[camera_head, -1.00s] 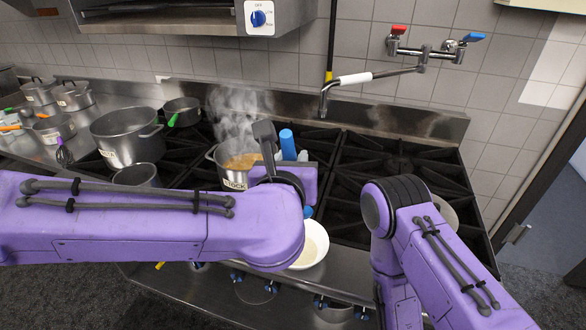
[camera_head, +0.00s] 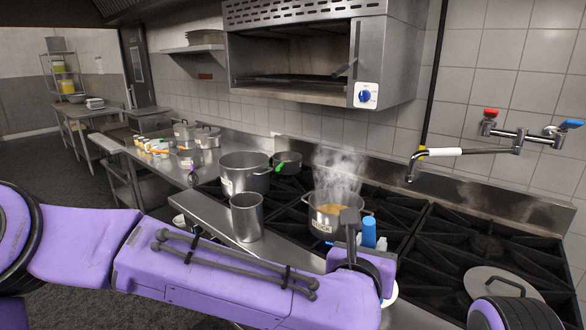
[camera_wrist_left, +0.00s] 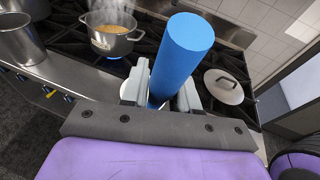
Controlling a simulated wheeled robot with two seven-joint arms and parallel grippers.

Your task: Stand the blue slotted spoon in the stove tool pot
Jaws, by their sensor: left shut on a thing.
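My left gripper (camera_head: 367,246) is shut on the blue slotted spoon (camera_head: 369,231). In the left wrist view the spoon's thick blue handle (camera_wrist_left: 182,50) rises between the two grey fingers (camera_wrist_left: 160,95). The spoon's lower end is hidden. An open metal cylinder, which looks like the stove tool pot (camera_head: 246,218), stands on the steel ledge to the left of my gripper. It also shows at the upper left of the left wrist view (camera_wrist_left: 20,42). I see nothing standing out of it. My right gripper is out of view.
A steaming stock pot (camera_head: 324,222) sits on the stove just behind my left gripper. A larger pot (camera_head: 245,180) stands behind the metal cylinder. A white bowl (camera_head: 391,295) is partly hidden by my left arm. A lid (camera_head: 497,284) lies at the right.

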